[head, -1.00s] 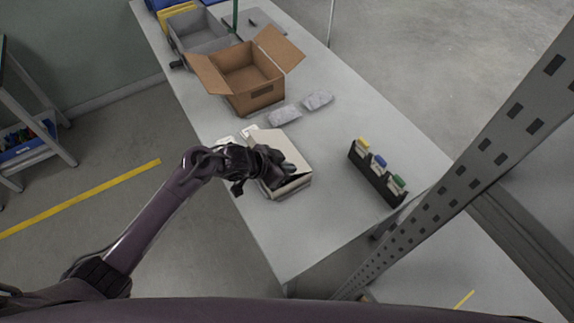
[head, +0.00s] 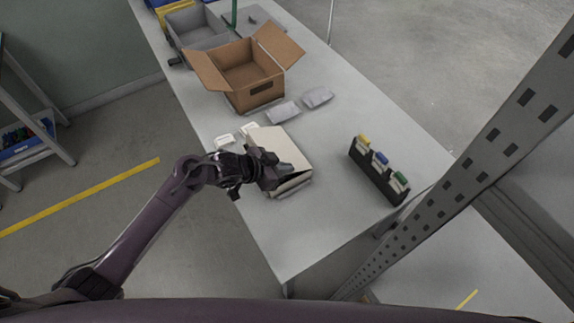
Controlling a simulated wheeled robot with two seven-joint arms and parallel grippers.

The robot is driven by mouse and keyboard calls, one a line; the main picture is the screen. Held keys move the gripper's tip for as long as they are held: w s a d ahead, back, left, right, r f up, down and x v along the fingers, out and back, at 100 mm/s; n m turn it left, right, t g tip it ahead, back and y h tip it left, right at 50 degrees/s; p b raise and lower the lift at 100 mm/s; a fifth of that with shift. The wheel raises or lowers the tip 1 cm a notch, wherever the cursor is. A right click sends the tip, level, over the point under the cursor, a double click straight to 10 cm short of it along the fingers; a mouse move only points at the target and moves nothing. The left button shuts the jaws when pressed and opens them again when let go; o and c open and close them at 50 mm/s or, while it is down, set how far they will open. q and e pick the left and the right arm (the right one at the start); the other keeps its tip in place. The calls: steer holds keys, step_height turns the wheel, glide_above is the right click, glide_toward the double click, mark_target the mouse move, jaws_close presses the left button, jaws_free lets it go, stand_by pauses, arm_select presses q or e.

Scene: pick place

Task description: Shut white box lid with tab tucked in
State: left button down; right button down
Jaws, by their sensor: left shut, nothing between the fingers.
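The white box (head: 295,149) sits on the grey table at the middle of the head view. Its lid lies over the top, with a dark gap showing along the near edge. Whether the tab is tucked in cannot be told. My left gripper (head: 283,174) is shut and empty, over the near left part of the box. It hides part of the lid and front edge; I cannot tell if it touches. My right gripper is not in view.
An open cardboard box (head: 256,94) stands behind, with two grey packets (head: 284,112) beside it. A black holder with coloured items (head: 376,178) stands to the right. A grey bin (head: 196,30) is at the back. A perforated metal post (head: 440,185) crosses the right side.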

arm_select(q)
steer(key=shift+s+a+f+t+h+b, duration=0.15)
steer(key=shift+a+f+t+h+b, duration=0.15)
steer(key=shift+f+h+b, duration=0.6)
steer(key=shift+s+a+f+t+h+b, duration=0.2)
steer(key=shift+f+t+b, duration=0.3)
steer(key=shift+b, duration=0.95)
steer(key=shift+s+a+f+t+h+b, duration=0.15)
steer(key=shift+a+f+t+h+b, duration=0.15)
steer(key=shift+f+h+b, duration=0.6)
steer(key=shift+s+t+b, duration=0.1)
steer(key=shift+t+b, duration=0.2)
steer(key=shift+b, duration=0.85)
steer(key=r+p, duration=0.4)
steer(key=shift+w+r, duration=0.2)
steer(key=shift+r, duration=0.2)
steer(key=b+v, duration=0.2)
steer(key=v, duration=0.8)
steer(key=shift+s+f, duration=0.2)
steer(key=shift+f, duration=0.05)
